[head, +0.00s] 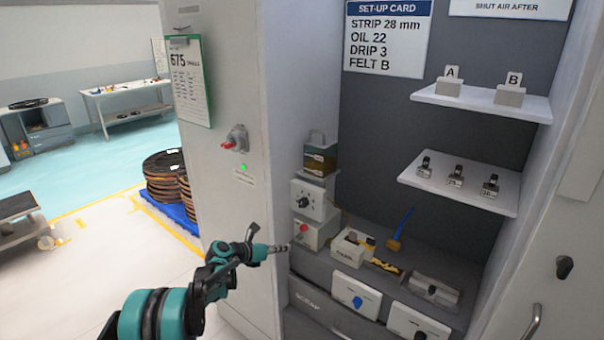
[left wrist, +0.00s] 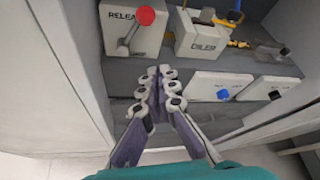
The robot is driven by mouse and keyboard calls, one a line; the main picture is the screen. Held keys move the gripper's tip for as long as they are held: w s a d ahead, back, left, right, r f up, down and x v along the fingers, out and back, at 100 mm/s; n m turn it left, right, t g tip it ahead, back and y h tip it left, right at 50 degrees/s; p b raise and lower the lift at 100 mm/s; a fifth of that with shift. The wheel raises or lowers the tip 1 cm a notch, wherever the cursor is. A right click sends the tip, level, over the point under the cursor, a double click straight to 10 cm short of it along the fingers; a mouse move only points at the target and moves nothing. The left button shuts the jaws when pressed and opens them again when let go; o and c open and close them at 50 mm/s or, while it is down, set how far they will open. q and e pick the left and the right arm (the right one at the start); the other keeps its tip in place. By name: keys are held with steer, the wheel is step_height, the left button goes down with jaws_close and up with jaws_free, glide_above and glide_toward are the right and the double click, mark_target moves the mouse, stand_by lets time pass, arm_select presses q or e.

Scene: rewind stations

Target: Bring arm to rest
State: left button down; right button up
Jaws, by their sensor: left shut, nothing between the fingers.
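My left gripper (head: 280,248) is at the front left edge of the open cabinet in the head view, its arm reaching up from the bottom left. Its fingers are together and empty. In the left wrist view the closed fingertips (left wrist: 160,73) point toward the cabinet's shelf, in front of a white box with a red-knobbed lever (left wrist: 145,16) marked with letters starting RELEA. That lever box also shows in the head view (head: 316,235). A gap cannot be made out clearly in the head view. My right gripper is in neither view.
The cabinet's left wall (head: 232,190) stands close behind my left arm. Open floor (head: 130,255) lies to the left.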

arm_select(q)
steer(key=s+r+m+y, duration=0.2)
steer(key=s+r+m, duration=0.25)
steer(key=s, duration=0.25)
steer(key=s+a+r+m+g+y, duration=0.1)
steer(key=s+r+m, duration=0.2)
steer(key=s+m, duration=0.35)
steer(key=s+r+m+y, duration=0.2)
steer(key=s+r+m, duration=0.2)
steer(key=s, duration=0.4)
steer(key=s+a+f+m+y, duration=0.2)
steer(key=s+m, duration=0.6)
steer(key=s, duration=0.4)
steer(key=s+a+f+m+y, duration=0.2)
steer(key=s+a+m, duration=0.3)
steer(key=s+m, duration=0.3)
steer(key=s+f, duration=0.1)
steer(key=s, duration=0.3)
steer(key=shift+a+f+g+y, duration=0.2)
steer(key=shift+f+g+y, duration=0.1)
steer(key=shift+f+y, duration=0.1)
steer(key=c, duration=2.3)
jaws_free()
steer(key=shift+s, duration=0.1)
